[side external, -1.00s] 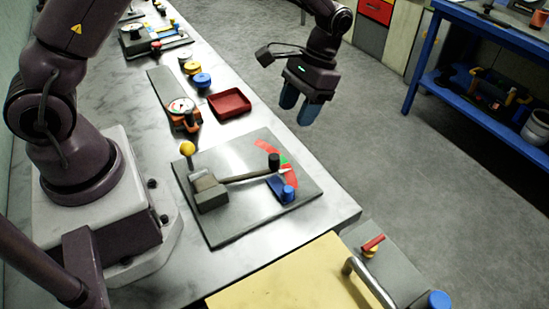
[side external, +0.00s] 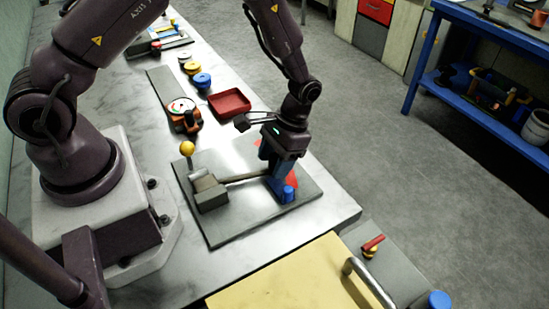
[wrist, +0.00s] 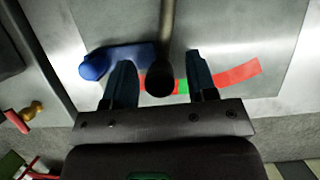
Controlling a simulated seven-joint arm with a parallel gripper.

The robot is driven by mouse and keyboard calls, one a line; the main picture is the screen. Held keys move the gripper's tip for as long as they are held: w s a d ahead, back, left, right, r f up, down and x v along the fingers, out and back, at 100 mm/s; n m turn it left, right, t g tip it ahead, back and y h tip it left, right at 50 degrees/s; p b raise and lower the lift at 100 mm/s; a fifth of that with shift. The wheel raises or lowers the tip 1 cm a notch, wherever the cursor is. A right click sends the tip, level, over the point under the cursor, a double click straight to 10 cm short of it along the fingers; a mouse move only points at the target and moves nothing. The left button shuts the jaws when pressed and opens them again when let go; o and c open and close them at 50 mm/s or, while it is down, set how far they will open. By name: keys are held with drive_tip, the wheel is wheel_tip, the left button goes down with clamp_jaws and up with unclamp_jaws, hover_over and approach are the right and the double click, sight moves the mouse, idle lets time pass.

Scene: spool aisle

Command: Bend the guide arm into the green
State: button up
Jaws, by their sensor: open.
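The guide arm (side external: 240,178) is a thin grey bar running from a grey block (side external: 209,193) across a metal plate (side external: 230,228). In the wrist view its black knob (wrist: 160,78) lies between the two fingers of my gripper (wrist: 160,62), with a gap on each side. My gripper (side external: 278,178) is open and low over the plate, hiding the knob in the side view. The green mark (wrist: 183,86) shows just right of the knob in the wrist view, with the red band (wrist: 237,75) beyond it. The knob covers part of the band.
A blue knob-topped piece (side external: 287,193) stands on the plate close beside my gripper; it also shows left of the fingers in the wrist view (wrist: 95,66). A yellow ball post (side external: 187,149) rises behind the block. A red tray (side external: 229,104) and a dial gauge (side external: 183,108) sit farther back.

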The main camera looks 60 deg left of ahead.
drive_tip(key=shift+c, duration=0.4)
clamp_jaws()
drive_tip(key=shift+w+a+n+h, duration=0.2)
drive_tip(key=shift+a+n+h, duration=0.3)
drive_tip(key=shift+a+n, duration=1)
drive_tip(key=shift+o, duration=0.4)
unclamp_jaws()
drive_tip(key=shift+a, duration=0.1)
drive_tip(key=v, duration=1.3)
